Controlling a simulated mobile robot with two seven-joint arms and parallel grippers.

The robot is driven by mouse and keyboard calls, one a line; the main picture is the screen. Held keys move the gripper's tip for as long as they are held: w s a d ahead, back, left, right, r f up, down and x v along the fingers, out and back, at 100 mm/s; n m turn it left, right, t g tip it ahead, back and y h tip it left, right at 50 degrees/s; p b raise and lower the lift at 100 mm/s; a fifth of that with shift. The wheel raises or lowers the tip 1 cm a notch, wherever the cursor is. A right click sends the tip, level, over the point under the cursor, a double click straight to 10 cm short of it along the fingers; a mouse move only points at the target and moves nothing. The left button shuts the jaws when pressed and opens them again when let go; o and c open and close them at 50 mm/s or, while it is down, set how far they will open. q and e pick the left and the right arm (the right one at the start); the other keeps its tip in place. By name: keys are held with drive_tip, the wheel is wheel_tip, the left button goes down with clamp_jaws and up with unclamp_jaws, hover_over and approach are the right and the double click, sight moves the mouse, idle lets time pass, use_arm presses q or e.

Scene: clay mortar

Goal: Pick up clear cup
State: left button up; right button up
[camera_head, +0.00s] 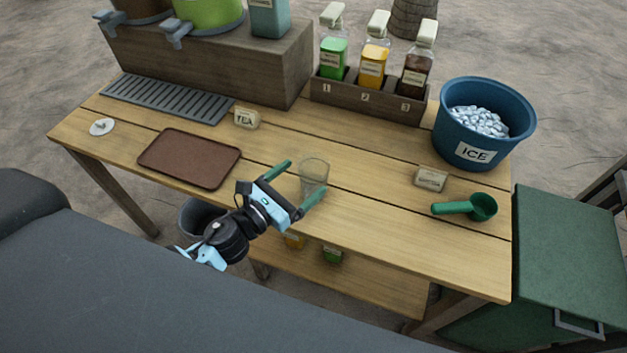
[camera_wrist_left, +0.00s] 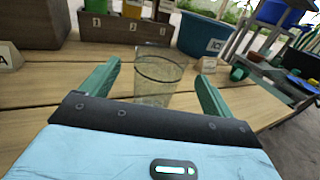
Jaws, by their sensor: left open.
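The clear cup (camera_head: 313,174) stands upright on the wooden table (camera_head: 370,220), near its front edge. My left gripper (camera_head: 298,182) is open, with its green fingers spread on either side of the near part of the cup in the head view. In the left wrist view the cup (camera_wrist_left: 158,78) stands between and slightly beyond the two open fingers (camera_wrist_left: 157,85). I see no clear contact between fingers and cup. My right gripper is in neither view.
A brown tray (camera_head: 189,158) and a TEA sign (camera_head: 247,119) lie left of the cup. A blue ICE bucket (camera_head: 470,170), a small label block (camera_head: 430,179) and a green scoop (camera_head: 466,207) are on the right. A rack of bottles (camera_head: 368,102) stands behind.

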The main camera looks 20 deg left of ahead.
sight(323, 161)
use_arm(q)
drive_tip(key=x, duration=0.5)
drive_tip(key=shift+r+p, duration=0.1)
drive_tip(key=shift+p, duration=0.3)
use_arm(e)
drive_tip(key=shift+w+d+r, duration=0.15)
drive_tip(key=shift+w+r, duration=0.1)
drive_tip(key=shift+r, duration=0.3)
use_arm(q)
drive_tip(key=c, duration=1.3)
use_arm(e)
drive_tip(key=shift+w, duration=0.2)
use_arm(q)
drive_tip(key=shift+r, duration=0.1)
